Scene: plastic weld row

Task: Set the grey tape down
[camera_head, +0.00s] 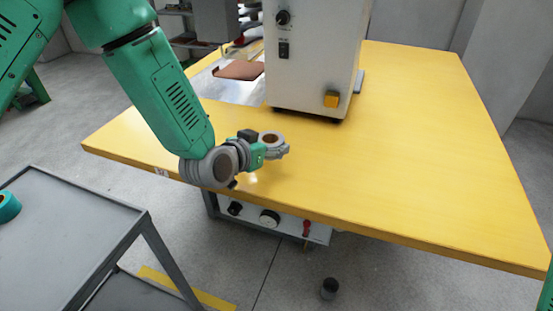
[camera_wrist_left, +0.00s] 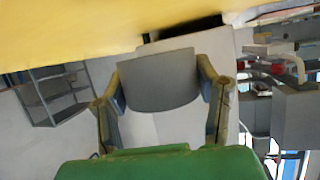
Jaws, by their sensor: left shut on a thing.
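The grey tape (camera_head: 266,134) is a small roll with a brown core, seen in the head view over the near part of the yellow table (camera_head: 420,150). My left gripper (camera_head: 280,149) is shut on it. In the left wrist view, the grey tape (camera_wrist_left: 158,82) sits between the two fingers of the left gripper (camera_wrist_left: 160,88). I cannot tell whether the tape touches the tabletop. My right gripper is not in view.
A white machine (camera_head: 315,60) with a yellow button stands on the table behind the gripper. A grey cart (camera_head: 75,230) at the left carries a teal roll (camera_head: 8,206). The table right of the gripper is clear. A control box (camera_head: 270,218) is under its front edge.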

